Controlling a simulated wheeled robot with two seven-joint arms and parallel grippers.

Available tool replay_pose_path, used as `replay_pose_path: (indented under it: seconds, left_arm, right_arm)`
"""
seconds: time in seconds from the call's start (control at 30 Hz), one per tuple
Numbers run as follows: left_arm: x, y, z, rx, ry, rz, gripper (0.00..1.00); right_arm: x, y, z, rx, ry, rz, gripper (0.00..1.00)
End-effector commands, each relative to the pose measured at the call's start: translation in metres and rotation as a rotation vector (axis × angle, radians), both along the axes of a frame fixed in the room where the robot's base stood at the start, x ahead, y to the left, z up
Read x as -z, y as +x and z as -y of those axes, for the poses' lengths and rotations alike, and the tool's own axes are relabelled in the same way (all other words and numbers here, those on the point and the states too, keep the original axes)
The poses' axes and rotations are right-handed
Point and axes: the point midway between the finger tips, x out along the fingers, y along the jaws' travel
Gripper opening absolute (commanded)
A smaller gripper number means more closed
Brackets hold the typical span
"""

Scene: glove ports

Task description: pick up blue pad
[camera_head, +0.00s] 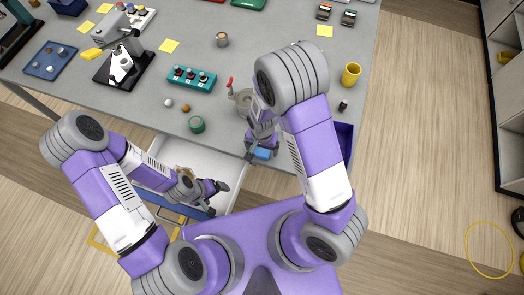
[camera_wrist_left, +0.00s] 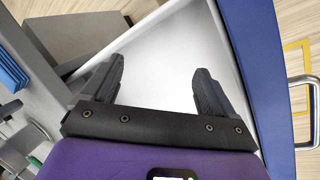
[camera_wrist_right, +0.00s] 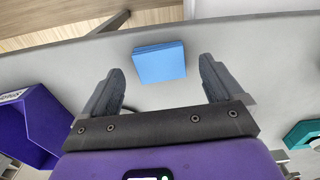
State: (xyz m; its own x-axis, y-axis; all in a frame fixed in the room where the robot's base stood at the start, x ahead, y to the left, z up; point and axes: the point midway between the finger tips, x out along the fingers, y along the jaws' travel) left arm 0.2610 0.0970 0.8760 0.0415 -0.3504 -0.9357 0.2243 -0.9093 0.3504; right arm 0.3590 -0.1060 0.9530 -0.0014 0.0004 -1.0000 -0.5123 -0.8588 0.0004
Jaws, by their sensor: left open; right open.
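The blue pad (camera_head: 263,154) is a small flat block near the front edge of the grey table. In the right wrist view the pad (camera_wrist_right: 159,62) lies beyond and between the fingertips, with a gap to each finger. My right gripper (camera_wrist_right: 160,88) is open and empty, pointing at the pad. In the head view my right arm partly hides the area around it. My left gripper (camera_wrist_left: 158,82) is open and empty. It is over the open white drawer (camera_head: 228,160), away from the pad.
The drawer's blue front (camera_wrist_left: 252,70) with a metal handle stands near my left gripper. A purple-blue bin (camera_wrist_right: 35,125) is left of the pad in the right wrist view. A teal button box (camera_head: 191,79) and a green round object (camera_head: 197,125) stand on the table.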

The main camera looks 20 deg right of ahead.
Motion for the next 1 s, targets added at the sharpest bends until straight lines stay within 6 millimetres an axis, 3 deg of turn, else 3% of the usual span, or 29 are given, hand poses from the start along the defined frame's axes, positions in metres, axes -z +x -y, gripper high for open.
replay_pose_path:
  seconds: [0.13, 0.4, 0.8, 1.0]
  left_arm:
    - [0.001, 0.0, 0.0, 0.0, 0.0, 0.0, 0.87]
    - [0.001, 0.0, 0.0, 0.0, 0.0, 0.0, 0.87]
    - [0.001, 0.0, 0.0, 0.0, 0.0, 0.0, 0.87]
    - [0.001, 0.0, 0.0, 0.0, 0.0, 0.0, 0.87]
  right_arm:
    - [0.017, 0.001, 0.001, 0.0, -0.001, -0.001, 0.94]
    - [0.02, 0.001, 0.0, -0.001, 0.0, 0.002, 0.94]
    - [0.02, 0.001, 0.0, -0.001, 0.0, 0.002, 0.34]
    - [0.019, 0.001, 0.0, -0.001, 0.0, 0.002, 0.34]
